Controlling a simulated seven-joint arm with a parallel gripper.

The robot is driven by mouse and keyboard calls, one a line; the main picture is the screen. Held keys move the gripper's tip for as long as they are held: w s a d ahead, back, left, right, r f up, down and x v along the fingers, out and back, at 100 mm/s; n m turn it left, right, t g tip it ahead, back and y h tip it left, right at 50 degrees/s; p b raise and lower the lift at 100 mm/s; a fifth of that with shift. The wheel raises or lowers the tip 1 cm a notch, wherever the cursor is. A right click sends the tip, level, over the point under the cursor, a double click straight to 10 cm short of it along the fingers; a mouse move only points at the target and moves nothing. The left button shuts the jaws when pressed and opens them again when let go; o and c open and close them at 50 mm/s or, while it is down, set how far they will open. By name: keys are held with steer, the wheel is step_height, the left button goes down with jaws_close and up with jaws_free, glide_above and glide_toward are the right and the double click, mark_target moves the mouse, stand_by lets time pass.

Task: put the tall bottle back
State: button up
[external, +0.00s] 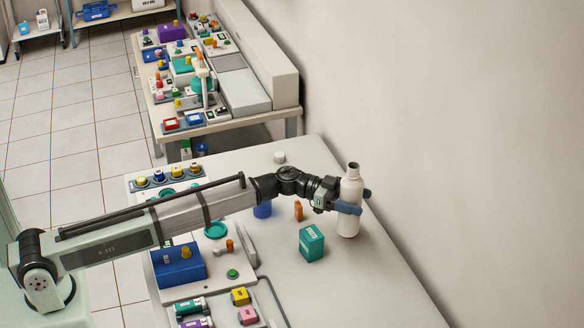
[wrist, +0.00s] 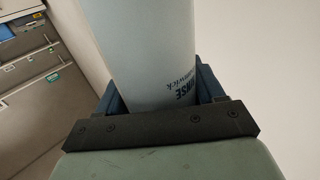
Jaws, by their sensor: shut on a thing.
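The tall bottle (external: 350,190) is white with a dark open-looking top and stands upright at the right side of the near table. My gripper (external: 347,207) is shut on its body, with blue fingers on either side. In the wrist view the bottle (wrist: 145,50) fills the space between the fingers, and the dark lettering on it is partly cut off by my gripper (wrist: 155,95). I cannot tell whether the bottle's base touches the table.
A teal box (external: 311,244) stands just left of the bottle on the near table (external: 370,285). An orange item (external: 298,211), a blue round item (external: 262,210) and a white cap (external: 279,157) are close to my arm. The wall is on the right. The table's front right is clear.

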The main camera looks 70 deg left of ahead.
mark_target(362, 190)
step_height(362, 190, up, 4)
steer(key=shift+r, duration=0.15)
steer(key=s+a+n+t+y, duration=0.15)
steer(key=s+a, duration=0.25)
steer(key=a, duration=1.1)
steer(key=s+a+n+t+y, duration=0.1)
steer(key=s+a+n+y, duration=0.3)
steer(key=a, duration=1.1)
steer(key=s+a+m+t+y, duration=0.1)
steer(key=s+a, duration=0.4)
steer(key=a, duration=1.1)
step_height(362, 190, down, 15)
steer(key=shift+w+d, duration=0.15)
steer(key=shift+d, duration=0.15)
steer(key=shift+f+h, duration=0.25)
steer(key=shift+f, duration=0.05)
steer(key=o, duration=1.2)
steer(key=v, duration=0.7)
steer(key=shift+s, duration=0.2)
